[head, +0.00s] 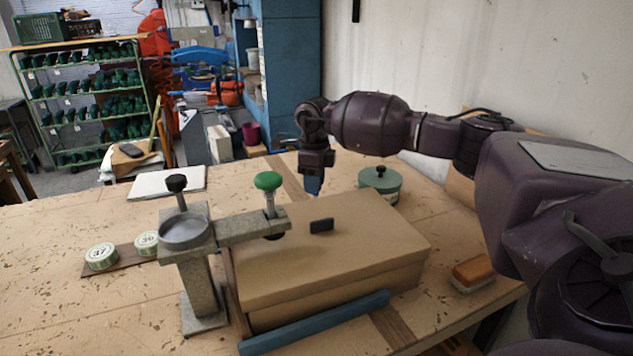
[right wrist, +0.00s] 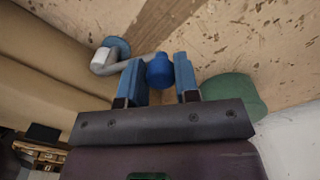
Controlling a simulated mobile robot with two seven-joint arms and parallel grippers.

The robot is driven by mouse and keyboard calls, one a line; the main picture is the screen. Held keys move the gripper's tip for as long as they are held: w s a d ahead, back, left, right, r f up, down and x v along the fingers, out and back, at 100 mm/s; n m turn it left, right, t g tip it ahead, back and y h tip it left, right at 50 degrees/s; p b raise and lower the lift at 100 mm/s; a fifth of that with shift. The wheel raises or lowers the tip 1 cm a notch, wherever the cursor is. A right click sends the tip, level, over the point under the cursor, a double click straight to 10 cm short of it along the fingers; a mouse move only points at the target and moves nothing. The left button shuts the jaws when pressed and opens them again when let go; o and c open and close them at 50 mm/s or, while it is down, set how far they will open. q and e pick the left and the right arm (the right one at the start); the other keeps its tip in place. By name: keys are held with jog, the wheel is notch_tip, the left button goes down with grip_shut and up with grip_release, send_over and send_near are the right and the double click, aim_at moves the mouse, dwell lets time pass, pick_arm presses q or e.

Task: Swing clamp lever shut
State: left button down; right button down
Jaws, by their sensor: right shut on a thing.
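The clamp lever shows in the right wrist view as a bent grey rod (right wrist: 126,66) with a round blue knob (right wrist: 159,73) at its end. Its other end meets a blue pivot piece (right wrist: 117,46) beside the tan box. My right gripper (right wrist: 160,84) is shut on the blue knob, one blue finger on each side. In the head view my right gripper (head: 313,186) points down behind the far side of the tan box (head: 350,240); the lever is hidden there. My left gripper is not in view.
A grey stand (head: 202,285) with a green-knobbed arm (head: 268,181) reaches over the box lid. A green lidded pot (head: 380,180) stands close right of my gripper. A brush (head: 473,272) lies at the right edge. A blue bar (head: 315,322) runs along the box front.

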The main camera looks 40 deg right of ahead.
jog(key=shift+w+a+r, duration=0.2)
jog(key=shift+w+a, duration=0.1)
jog(key=shift+a, duration=0.25)
jog(key=c, duration=1.1)
grip_release()
jog(key=shift+c, duration=0.2)
jog(key=o, duration=0.3)
jog(key=shift+w+a, duration=0.15)
jog(key=shift+a, duration=0.05)
jog(key=shift+s+d, duration=0.2)
jog(key=shift+d, duration=0.2)
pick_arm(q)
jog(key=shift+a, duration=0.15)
pick_arm(e)
notch_tip(320, 180, up, 11)
jog(key=shift+w+f, duration=0.15)
jog(key=shift+d, duration=0.1)
